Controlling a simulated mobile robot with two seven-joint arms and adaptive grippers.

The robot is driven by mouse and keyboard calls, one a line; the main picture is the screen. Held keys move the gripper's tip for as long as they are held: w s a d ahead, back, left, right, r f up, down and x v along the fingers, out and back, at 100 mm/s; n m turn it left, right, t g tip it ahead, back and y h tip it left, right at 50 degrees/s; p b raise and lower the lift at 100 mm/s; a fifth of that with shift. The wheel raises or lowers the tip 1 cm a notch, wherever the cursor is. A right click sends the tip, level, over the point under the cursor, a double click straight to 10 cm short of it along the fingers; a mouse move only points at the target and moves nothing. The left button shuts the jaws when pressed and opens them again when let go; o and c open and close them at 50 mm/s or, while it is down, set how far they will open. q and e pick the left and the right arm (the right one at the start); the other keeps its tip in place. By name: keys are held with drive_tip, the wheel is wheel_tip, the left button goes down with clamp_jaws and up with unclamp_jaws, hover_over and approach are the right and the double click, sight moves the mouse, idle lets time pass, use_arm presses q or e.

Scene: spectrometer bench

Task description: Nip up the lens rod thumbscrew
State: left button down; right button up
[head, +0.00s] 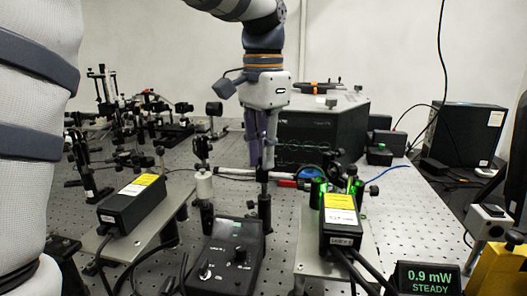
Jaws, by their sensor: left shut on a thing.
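My left gripper (263,160) comes down from above at mid-picture, its fingers shut at the top of a dark upright post (264,205). Green-lit round mounts (318,190) stand to the right of the post. My right gripper is not in view.
A black control box (228,255) with knobs stands in front of the post. Yellow-labelled black boxes stand left (132,203) and right (340,222). A display (428,278) reads 0.9 mW STEADY. A large black instrument (325,125) stands behind. Optics crowd the back left.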

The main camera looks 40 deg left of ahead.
use_arm(q)
drive_tip(key=shift+m, duration=0.3)
idle(0.4)
drive_tip(key=c, duration=1.6)
unclamp_jaws()
drive_tip(key=shift+r, duration=0.1)
wheel_tip(320, 180, up, 12)
drive_tip(key=shift+f, duration=0.1)
